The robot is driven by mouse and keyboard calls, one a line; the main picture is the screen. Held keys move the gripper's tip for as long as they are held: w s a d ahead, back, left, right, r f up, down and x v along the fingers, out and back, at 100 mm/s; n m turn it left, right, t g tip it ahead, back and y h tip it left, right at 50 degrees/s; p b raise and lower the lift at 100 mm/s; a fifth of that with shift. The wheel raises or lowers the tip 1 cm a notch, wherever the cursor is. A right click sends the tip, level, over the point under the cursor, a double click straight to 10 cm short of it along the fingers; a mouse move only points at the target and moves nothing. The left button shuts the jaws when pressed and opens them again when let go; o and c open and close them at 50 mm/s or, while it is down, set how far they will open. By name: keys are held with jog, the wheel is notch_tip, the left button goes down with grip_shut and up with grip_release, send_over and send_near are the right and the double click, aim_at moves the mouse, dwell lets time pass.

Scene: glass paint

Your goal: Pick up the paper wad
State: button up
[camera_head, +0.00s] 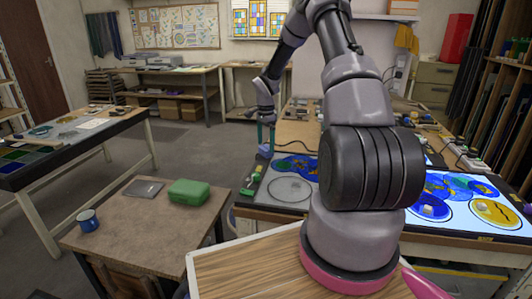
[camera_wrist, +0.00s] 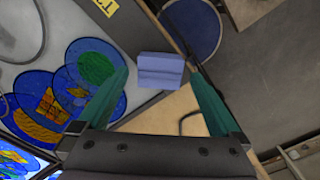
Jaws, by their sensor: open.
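A pale blue-violet folded block, which looks like the paper wad (camera_wrist: 160,70), shows in the wrist view near the edge of the worktable. It appears between and just beyond the fingertips, with clear gaps on both sides. My gripper (camera_wrist: 160,88) is open, with a teal finger on each side and nothing held. In the head view my gripper (camera_head: 266,136) points down over the left edge of the worktable. The small bluish wad (camera_head: 265,152) is just below it. I cannot tell the exact height gap.
Round blue glass pieces (camera_wrist: 92,65) lie beside the wad. A lit panel (camera_head: 480,213) with painted glass is on the right. A low table (camera_head: 145,215) holds a green case (camera_head: 189,192) and a blue mug (camera_head: 88,220). Open floor lies left of the worktable.

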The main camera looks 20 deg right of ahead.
aim_at(266, 148)
jog(key=shift+f, duration=1.45)
jog(key=c, duration=1.4)
notch_tip(266, 148, up, 10)
